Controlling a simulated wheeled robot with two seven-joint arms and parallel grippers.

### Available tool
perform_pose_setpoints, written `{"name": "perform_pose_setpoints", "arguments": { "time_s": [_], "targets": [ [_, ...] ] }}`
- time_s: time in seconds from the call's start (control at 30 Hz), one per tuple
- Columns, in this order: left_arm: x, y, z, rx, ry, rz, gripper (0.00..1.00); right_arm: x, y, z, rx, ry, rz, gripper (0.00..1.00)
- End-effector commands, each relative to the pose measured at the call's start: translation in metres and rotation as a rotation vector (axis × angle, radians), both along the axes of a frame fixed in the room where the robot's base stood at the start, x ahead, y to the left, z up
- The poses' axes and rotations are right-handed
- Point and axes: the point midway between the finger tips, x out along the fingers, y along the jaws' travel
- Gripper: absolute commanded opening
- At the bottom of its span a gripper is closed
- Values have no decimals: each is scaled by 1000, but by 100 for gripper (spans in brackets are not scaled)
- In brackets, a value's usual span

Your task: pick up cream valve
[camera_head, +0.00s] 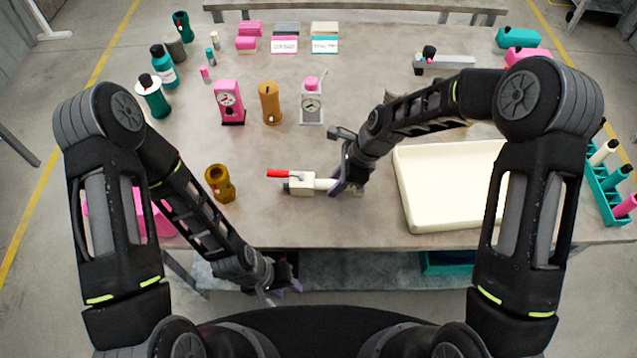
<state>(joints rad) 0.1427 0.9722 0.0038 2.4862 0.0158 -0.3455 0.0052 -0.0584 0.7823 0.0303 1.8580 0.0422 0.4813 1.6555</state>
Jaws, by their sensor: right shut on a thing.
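The cream valve (302,183) lies on the grey table (300,222), left of the tray. It has a cream body with a red handle (285,173) at its left. My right gripper (337,187) is at the right end of the valve, shut on it. The gripped end is partly hidden by the fingers. My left gripper (284,284) hangs in front of the table's front edge, away from the valve. Its fingers are small and dark here, and I cannot tell whether they are open.
A cream tray (440,222) stands right of the valve. A brown fitting (219,182) stands to its left. Behind are a pink gauge (230,102), a brown cylinder (269,103) and a grey gauge (312,104). A teal rack (608,180) is at the right edge.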

Motion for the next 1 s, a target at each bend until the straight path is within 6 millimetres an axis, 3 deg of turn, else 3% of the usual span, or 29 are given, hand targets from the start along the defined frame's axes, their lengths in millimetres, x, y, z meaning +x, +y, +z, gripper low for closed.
{"name": "perform_pose_setpoints", "arguments": {
  "time_s": [0.3, 0.47, 0.83, 1.0],
  "targets": [
    [0, 0, 0, 0, 0, 0, 36, 1, 0, 2, 1, -2, 0, 0],
    [0, 0, 0, 0, 0, 0, 36, 2, 0, 13, 1, -5, -1, 0],
    [0, 0, 0, 0, 0, 0, 36, 2, 1, 80, 2, -8, 0, 0],
    [0, 0, 0, 0, 0, 0, 36, 1, 1, 101, 1, -4, -1, 0]
  ]
}}
